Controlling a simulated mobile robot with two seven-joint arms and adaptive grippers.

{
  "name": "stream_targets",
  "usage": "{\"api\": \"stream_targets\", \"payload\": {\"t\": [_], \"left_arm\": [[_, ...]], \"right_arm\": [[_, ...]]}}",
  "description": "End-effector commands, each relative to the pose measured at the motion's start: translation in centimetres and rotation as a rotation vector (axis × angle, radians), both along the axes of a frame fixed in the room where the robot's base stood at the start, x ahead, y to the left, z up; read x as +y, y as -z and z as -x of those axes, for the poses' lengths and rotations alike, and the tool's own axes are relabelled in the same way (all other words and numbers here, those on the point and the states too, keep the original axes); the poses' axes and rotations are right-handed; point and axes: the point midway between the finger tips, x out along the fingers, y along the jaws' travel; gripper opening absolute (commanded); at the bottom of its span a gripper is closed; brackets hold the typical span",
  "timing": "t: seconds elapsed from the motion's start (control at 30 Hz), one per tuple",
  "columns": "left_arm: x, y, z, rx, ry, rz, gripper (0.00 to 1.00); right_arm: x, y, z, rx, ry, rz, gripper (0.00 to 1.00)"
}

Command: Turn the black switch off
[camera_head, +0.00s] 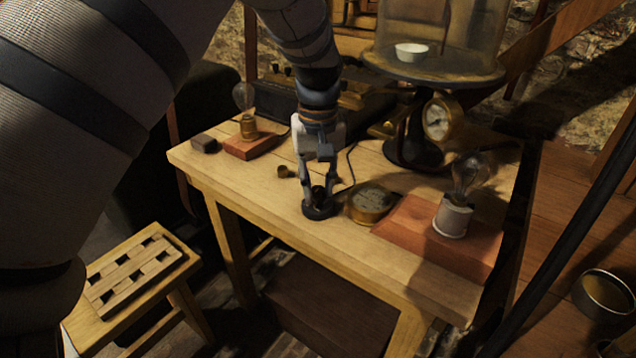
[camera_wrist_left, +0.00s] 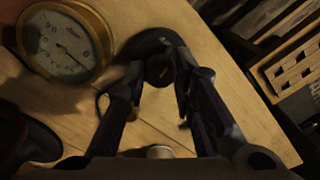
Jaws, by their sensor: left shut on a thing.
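The black switch (camera_head: 319,210) is a round black base with a knob on top, standing on the wooden table near its front edge. In the left wrist view the black switch (camera_wrist_left: 150,42) is at the top middle, partly hidden by the fingers. My left gripper (camera_head: 318,188) points down over it, with its fingers on both sides of the knob, shut on it. The left wrist view shows the fingertips (camera_wrist_left: 160,72) at the knob. Which way the knob is turned cannot be told. My right gripper is not in view.
A brass dial gauge (camera_head: 371,203) sits just right of the switch. A bulb on a white socket (camera_head: 453,217) stands on a reddish board at right. A smaller bulb on a wooden block (camera_head: 250,146) is at left. A glass jar stand (camera_head: 435,72) is behind.

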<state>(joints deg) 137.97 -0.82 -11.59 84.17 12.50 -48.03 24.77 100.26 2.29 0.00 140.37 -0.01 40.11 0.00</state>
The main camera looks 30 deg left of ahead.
Motion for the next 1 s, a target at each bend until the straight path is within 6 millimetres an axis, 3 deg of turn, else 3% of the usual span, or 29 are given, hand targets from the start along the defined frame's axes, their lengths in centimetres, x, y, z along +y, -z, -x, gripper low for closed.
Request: {"api": "stream_targets", "payload": {"t": [0.5, 1.0], "left_arm": [[0.03, 0.03, 0.01, 0.001, -0.418, -0.001, 0.00], [0.00, 0.05, 0.00, 0.001, -0.576, 0.000, 0.00]], "right_arm": [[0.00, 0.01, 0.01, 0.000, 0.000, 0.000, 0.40], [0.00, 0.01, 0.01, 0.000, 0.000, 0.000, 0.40]]}}
